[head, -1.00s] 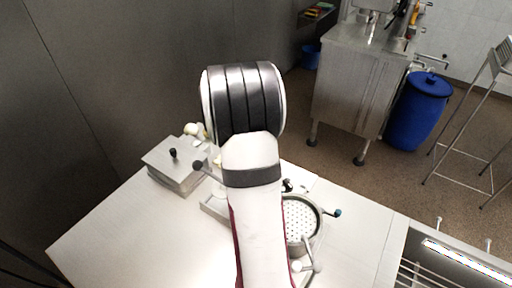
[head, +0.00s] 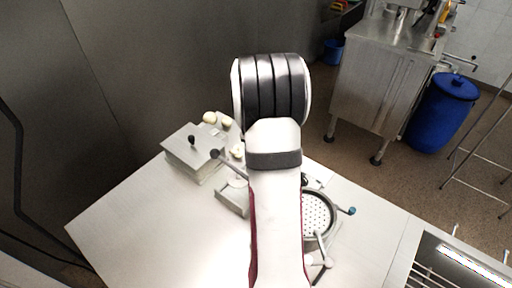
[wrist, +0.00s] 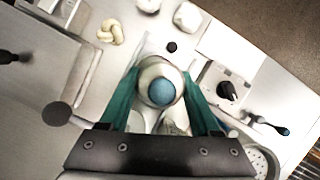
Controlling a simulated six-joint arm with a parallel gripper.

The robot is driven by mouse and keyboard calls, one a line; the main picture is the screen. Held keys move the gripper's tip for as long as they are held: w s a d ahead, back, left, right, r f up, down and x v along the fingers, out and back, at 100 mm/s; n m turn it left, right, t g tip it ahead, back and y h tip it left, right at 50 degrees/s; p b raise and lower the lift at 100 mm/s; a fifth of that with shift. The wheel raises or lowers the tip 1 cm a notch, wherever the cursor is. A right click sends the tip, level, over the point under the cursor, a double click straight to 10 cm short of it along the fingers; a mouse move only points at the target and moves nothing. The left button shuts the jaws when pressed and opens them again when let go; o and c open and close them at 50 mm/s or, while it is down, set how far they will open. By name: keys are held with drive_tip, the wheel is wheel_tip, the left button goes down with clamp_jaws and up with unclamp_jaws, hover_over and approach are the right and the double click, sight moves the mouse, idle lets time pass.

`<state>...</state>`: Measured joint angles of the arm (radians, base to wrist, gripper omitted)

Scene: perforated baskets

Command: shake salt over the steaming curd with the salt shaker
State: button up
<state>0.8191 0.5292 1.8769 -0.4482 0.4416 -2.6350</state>
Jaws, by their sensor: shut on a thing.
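In the wrist view my gripper (wrist: 161,78) has its teal fingers closed on the sides of a round, pale salt shaker (wrist: 148,72) with a blue end facing the camera. In the head view my arm hides the gripper and shaker. White lumps that may be the curd (wrist: 175,122) show partly behind the shaker, between the fingers. Their container is mostly covered, and I cannot make out steam or falling salt. The shaker's far end is hidden.
A perforated round basket (head: 317,212) stands right of my arm. A lidded steel box (head: 193,155) with a black knob is at left. A knotted white piece (wrist: 110,32) and white lumps (wrist: 187,17) lie on the table. The table's front left is clear.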

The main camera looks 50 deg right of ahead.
drive_tip(key=shift+s+d, duration=0.25)
drive_tip(key=shift+s, duration=0.25)
drive_tip(key=shift+w+a, duration=0.35)
drive_tip(key=shift+w, duration=0.4)
drive_tip(key=shift+w+a, duration=0.3)
drive_tip(key=shift+w, duration=0.45)
drive_tip(key=shift+r, duration=2.55)
drive_tip(key=a+r+m+g+y, duration=0.1)
drive_tip(key=a+r+m+g, duration=0.1)
drive_tip(key=a+r+m, duration=0.2)
drive_tip(key=w+a+r+m+g+y, duration=0.1)
drive_tip(key=a+r+m, duration=0.3)
drive_tip(key=a+m, duration=0.7)
drive_tip(key=w+a+r+m+g+y, duration=0.1)
drive_tip(key=a+r+m, duration=0.4)
drive_tip(key=a, duration=1.5)
drive_tip(key=m+g+y, duration=0.1)
drive_tip(key=m+g, duration=0.1)
drive_tip(key=shift+w+a+m, duration=0.2)
drive_tip(key=shift+m, duration=0.2)
